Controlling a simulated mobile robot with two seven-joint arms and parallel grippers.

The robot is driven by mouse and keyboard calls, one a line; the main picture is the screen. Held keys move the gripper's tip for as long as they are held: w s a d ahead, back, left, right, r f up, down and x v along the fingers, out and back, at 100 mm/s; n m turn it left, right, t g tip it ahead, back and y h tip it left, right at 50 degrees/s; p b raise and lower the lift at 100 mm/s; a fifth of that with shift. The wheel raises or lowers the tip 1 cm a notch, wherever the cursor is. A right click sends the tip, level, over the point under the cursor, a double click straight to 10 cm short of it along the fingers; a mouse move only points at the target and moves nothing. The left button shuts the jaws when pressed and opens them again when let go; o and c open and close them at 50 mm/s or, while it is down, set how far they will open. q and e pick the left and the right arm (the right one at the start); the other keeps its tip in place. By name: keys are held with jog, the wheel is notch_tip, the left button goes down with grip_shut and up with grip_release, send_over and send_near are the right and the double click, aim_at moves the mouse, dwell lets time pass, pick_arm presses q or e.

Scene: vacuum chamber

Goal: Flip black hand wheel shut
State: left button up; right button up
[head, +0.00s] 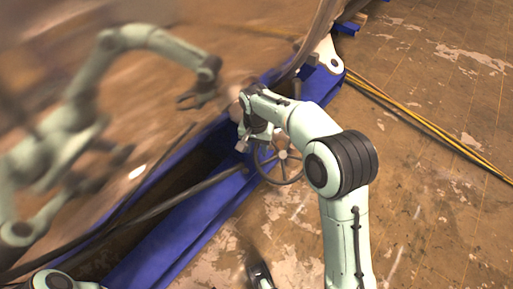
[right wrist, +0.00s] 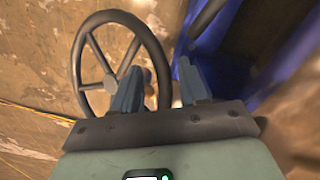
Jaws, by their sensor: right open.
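The black hand wheel (head: 282,155) has a dark round rim, spokes and a pale hub. It stands by the right side of the blue frame in the head view. It also fills the left of the right wrist view (right wrist: 110,82). My right gripper (head: 245,143) is at the wheel's upper left, partly hidden by its own wrist. In the right wrist view its fingers (right wrist: 158,75) are apart. One finger overlaps the inside of the wheel, and the right part of the rim shows between them. I cannot tell whether they touch it.
The blue frame (head: 205,215) runs diagonally beside the wheel. A large shiny curved chamber wall (head: 150,80) fills the left and mirrors my arms. Yellow cables (head: 430,127) lie on the worn floor (head: 440,210), which is otherwise clear at right.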

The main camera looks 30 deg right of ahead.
jog(key=shift+f, duration=0.2)
grip_shut()
jog(key=shift+r, duration=0.1)
